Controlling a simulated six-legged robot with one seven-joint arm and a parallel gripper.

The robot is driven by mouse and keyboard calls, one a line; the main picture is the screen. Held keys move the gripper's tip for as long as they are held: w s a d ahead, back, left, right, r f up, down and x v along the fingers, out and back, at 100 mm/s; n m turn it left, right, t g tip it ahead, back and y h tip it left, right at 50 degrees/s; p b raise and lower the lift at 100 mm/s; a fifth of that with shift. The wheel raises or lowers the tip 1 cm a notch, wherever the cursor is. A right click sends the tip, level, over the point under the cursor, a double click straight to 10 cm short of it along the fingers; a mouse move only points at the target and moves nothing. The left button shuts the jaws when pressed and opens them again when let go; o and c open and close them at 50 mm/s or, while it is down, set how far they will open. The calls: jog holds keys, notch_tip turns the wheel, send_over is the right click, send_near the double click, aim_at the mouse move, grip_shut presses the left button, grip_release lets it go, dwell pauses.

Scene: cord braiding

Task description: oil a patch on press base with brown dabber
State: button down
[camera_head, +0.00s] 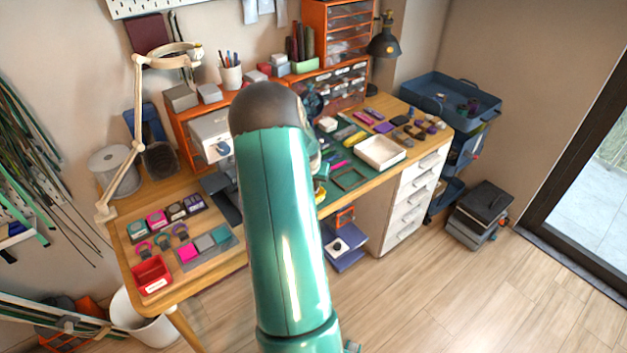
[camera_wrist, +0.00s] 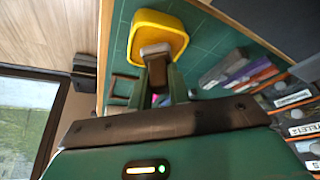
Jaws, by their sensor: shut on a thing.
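In the wrist view my gripper (camera_wrist: 156,78) is shut on a brown dabber (camera_wrist: 156,52), whose brown block shows between the two green fingers. Beyond it is a yellow rounded-square dish (camera_wrist: 172,20) on the green mat. The brown end overlaps the dish in the picture; I cannot tell whether they touch. In the head view my green arm hides the gripper and the dabber. A dark, flat-based object (camera_head: 224,196) shows left of my arm on the bench; I cannot tell whether it is the press base. No oil patch can be made out.
The wooden bench holds a white tray (camera_head: 380,153), a red bin (camera_head: 151,275), a cream lamp (camera_head: 132,140) and a wire spool (camera_head: 113,170). Small drawers (camera_wrist: 305,130) stand close at the right in the wrist view. Open wooden floor (camera_head: 480,300) lies in front of the bench.

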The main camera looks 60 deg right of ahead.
jog(key=shift+f, duration=0.45)
dwell(1.1)
jog(key=shift+r, duration=0.1)
jog(key=shift+r, duration=3.45)
jog(key=shift+s, duration=0.1)
